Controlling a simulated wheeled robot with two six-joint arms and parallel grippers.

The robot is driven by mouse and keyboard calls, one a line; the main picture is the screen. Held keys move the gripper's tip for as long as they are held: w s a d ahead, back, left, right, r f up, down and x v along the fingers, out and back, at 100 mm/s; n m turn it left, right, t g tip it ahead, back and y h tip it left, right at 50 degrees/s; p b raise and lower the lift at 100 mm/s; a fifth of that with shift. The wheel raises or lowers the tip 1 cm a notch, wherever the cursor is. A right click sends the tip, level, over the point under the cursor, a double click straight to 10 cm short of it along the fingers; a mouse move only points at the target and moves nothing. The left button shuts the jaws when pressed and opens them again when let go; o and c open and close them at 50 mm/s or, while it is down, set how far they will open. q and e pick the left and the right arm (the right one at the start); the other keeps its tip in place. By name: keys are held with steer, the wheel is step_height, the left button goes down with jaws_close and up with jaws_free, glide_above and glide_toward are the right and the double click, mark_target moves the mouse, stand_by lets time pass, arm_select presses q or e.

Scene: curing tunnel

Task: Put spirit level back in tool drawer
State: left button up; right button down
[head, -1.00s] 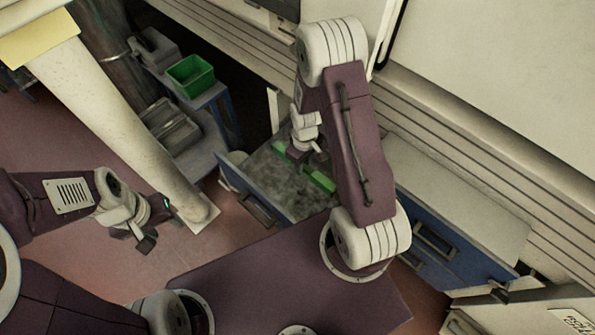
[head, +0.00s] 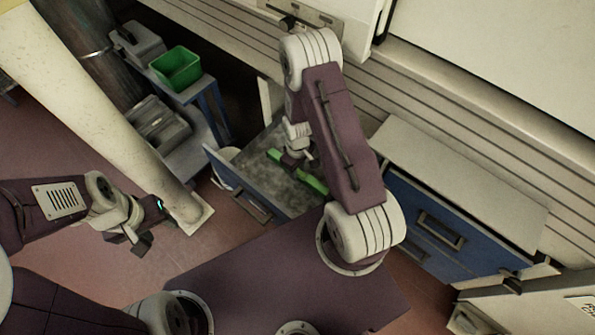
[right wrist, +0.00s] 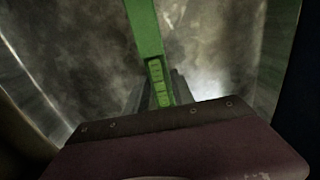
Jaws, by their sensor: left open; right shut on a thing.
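The spirit level (head: 314,185) is a long green bar over the grey bottom of the open tool drawer (head: 236,186). My right gripper (head: 292,164) reaches down over the drawer and is shut on the level near its middle, with green showing on both sides. In the right wrist view the green level (right wrist: 146,32) runs up from the jaws (right wrist: 166,100) between the drawer's side walls. I cannot tell whether the level touches the drawer bottom. My left gripper (head: 143,236) is open and empty above the floor at left, away from the drawer.
A blue cabinet (head: 465,245) with a pale top stands right of the drawer. A small blue-framed shelf (head: 205,110) at left holds a green bin (head: 176,68) and a grey box (head: 138,46). A pale column (head: 120,110) stands beside my left gripper. A ribbed wall closes the back.

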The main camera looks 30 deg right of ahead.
steer(key=shift+r, duration=0.1)
steer(key=c, duration=1.1)
jaws_free()
step_height(320, 180, up, 19)
steer(key=s+a+m+p, duration=0.2)
steer(key=p, duration=0.4)
steer(key=s+a+r+m, duration=0.1)
steer(key=s+r, duration=0.1)
steer(key=s+a+r+m, duration=0.1)
steer(key=s+r, duration=0.1)
steer(key=s+a+r+t, duration=0.1)
steer(key=s+r, duration=0.1)
steer(key=r, duration=0.1)
steer(key=shift+s+m, duration=0.25)
steer(key=shift+m, duration=0.15)
